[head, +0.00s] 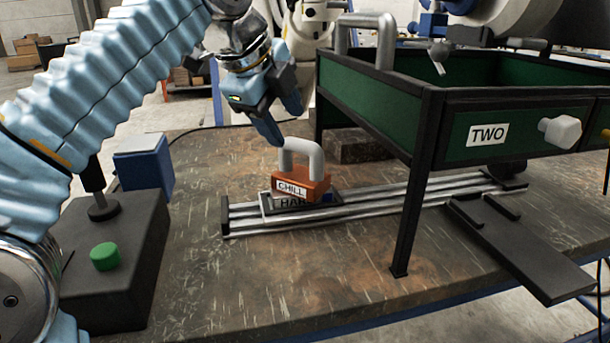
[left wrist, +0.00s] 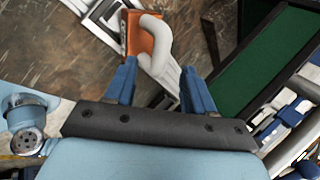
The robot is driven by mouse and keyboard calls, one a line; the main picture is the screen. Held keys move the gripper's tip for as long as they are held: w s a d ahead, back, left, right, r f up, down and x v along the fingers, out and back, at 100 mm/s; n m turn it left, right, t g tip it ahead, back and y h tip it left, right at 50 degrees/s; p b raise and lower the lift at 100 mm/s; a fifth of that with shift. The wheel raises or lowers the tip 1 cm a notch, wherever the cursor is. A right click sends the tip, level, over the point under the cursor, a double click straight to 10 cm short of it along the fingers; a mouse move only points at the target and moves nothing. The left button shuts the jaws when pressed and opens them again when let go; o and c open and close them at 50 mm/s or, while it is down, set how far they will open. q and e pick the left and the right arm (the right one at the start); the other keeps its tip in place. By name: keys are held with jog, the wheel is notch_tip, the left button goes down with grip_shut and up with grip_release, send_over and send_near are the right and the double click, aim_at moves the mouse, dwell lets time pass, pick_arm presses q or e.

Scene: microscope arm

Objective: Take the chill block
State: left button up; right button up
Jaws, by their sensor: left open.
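The chill block is an orange block (head: 300,186) with a white "CHILL" label and a light grey arched handle. My left gripper (head: 280,128) is open just above and behind the handle in the head view. In the left wrist view, the grey handle (left wrist: 155,45) of the orange block (left wrist: 138,32) lies ahead of and partly between the two blue fingers (left wrist: 160,85). The fingers do not grip it. My right gripper cannot be made out.
A green-sided black frame (head: 375,95) with a "TWO" drawer (head: 485,130) stands right of the block, its leg in front of the rail (head: 370,204). A dark box with a green button (head: 105,256) stands at the left. The front middle of the table (head: 270,285) is clear.

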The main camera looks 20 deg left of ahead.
aim_at(298, 142)
pick_arm(q)
jog(key=b+x, duration=0.1)
jog(key=x, duration=0.6)
jog(key=shift+w+d+f, duration=0.2)
jog(key=shift+f, duration=0.15)
grip_shut()
dwell(1.0)
jog(key=shift+r, duration=0.15)
